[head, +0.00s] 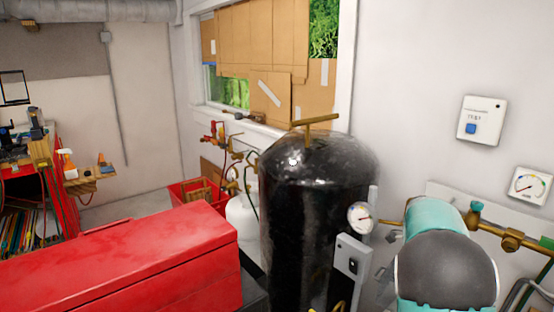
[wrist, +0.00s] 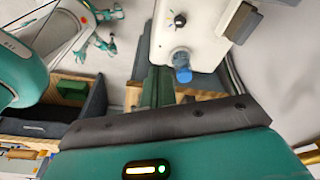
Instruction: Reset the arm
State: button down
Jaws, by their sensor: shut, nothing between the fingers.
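My gripper's fingers do not show clearly in either view, so I cannot see them against anything. In the head view, a teal and grey rounded arm link (head: 445,265), which looks like mine, is at the lower right, in front of the wall pipes. No glass rods can be made out.
A tall black tank (head: 310,210) with a gauge (head: 361,217) stands left of the arm link. A red chest (head: 130,265) fills the lower left. A brass pipe (head: 512,240) runs along the right wall. The wrist view shows a white box with a knob (wrist: 180,20).

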jog(key=s+a+r+n+t+y, duration=0.2)
jog(key=s+a+r+n+t, duration=0.1)
jog(key=s+a+r+n, duration=0.9)
jog(key=s+a+n+t, duration=0.3)
jog(key=s+a+n, duration=0.8)
jog(key=s, duration=0.4)
jog(key=shift+s+a+f+t, duration=0.25)
jog(key=shift+s+a+t, duration=0.05)
jog(key=shift+s+t, duration=0.1)
jog(key=shift+w, duration=0.1)
